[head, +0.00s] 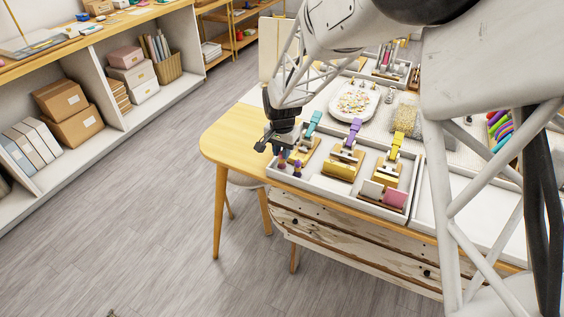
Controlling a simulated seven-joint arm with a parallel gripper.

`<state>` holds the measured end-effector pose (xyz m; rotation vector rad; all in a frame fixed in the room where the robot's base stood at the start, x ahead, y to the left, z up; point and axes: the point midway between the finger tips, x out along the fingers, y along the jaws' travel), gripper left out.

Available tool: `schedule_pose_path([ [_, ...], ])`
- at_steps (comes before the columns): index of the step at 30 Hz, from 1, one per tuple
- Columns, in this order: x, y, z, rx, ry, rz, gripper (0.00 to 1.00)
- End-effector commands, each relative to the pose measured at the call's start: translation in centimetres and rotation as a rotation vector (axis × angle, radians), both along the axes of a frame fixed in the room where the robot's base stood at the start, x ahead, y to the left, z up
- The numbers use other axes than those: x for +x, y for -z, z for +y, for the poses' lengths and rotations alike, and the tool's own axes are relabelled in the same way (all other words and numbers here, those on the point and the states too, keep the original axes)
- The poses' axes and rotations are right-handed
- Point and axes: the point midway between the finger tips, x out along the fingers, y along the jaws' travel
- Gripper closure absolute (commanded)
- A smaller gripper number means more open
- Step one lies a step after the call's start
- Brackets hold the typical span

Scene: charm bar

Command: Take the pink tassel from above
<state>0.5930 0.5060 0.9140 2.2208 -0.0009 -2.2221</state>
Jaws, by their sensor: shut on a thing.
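My gripper (276,147) is at the left end of a white compartment tray (330,187) on the table, pointing down. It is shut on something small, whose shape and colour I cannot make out. Two small dark purple and orange pieces (297,167) stand in the tray just below and right of the fingers. I cannot pick out a pink tassel for certain; it may be hidden by the gripper. A pink block-like piece (395,198) lies at the tray's front right corner, apart from my gripper.
Teal, purple (354,131) and yellow (396,142) straps rise from the tray, near yellow pieces (341,171). Behind are a round white plate of charms (354,101) and another tray (391,72). Bare wood (232,137) lies left of the tray. My arm hides much of the right side.

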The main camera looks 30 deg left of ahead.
Motion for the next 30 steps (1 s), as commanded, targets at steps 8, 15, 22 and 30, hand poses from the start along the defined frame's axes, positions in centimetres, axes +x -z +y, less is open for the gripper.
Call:
schedule_pose_path([
  [8,0.0,-1.2,0.0,0.001,0.000,-0.001,0.95],
  [15,0.0,-2.3,0.0,0.001,0.000,-0.001,0.95],
  [22,0.0,-3.2,0.0,0.001,0.000,-0.002,0.95],
  [30,0.0,-4.3,0.0,0.001,0.000,-0.001,0.95],
])
